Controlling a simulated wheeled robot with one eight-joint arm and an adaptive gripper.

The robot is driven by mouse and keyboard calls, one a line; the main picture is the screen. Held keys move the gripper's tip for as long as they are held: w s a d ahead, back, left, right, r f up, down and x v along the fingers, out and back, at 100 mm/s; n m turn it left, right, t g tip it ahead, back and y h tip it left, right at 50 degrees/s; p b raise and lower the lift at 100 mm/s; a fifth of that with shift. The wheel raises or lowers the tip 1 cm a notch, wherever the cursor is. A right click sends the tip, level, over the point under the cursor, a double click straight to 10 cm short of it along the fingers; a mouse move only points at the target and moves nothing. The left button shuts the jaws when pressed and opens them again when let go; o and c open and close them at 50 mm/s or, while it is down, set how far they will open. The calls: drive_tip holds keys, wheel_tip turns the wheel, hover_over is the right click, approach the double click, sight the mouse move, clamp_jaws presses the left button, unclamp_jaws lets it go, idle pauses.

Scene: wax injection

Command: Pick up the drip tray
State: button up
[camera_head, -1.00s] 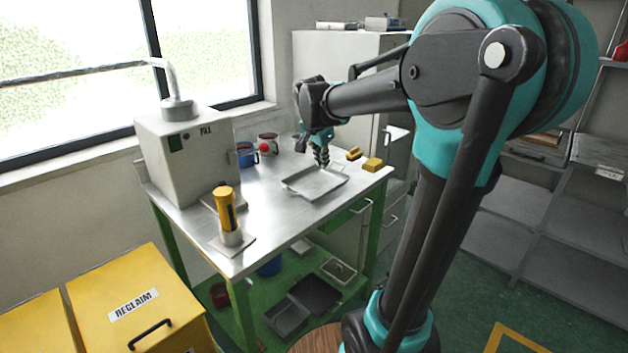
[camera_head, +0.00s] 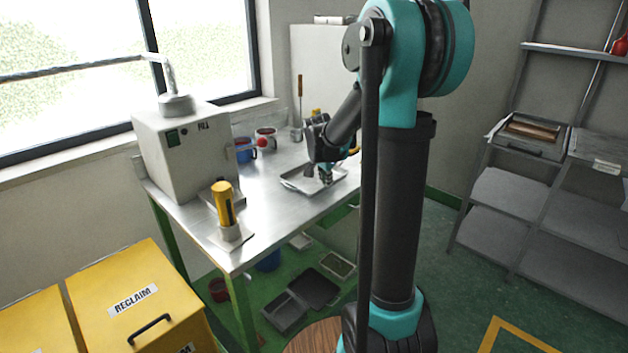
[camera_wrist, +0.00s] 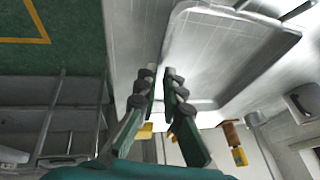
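The drip tray is a shallow grey metal tray (camera_head: 294,181) lying flat on the metal workbench, near its right edge. In the wrist view the tray (camera_wrist: 232,52) fills the upper right. My gripper (camera_head: 325,181) points down at the tray's right side and covers part of it in the head view. In the wrist view my gripper (camera_wrist: 160,70) has a narrow gap between its two fingers. The tray's near rim appears to run up to or through that gap. I cannot tell whether the fingers touch the rim.
A grey machine (camera_head: 183,150) stands on the bench's left, with a yellow cylinder (camera_head: 223,203) in front. Blue (camera_head: 244,151) and light (camera_head: 266,140) mugs stand behind the tray. Yellow reclaim bins (camera_head: 135,290) are at lower left. Shelving (camera_head: 540,190) is at right.

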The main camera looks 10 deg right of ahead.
drive_tip(key=shift+x, duration=1.4)
drive_tip(key=shift+d, duration=0.1)
clamp_jaws()
drive_tip(key=shift+r, duration=0.1)
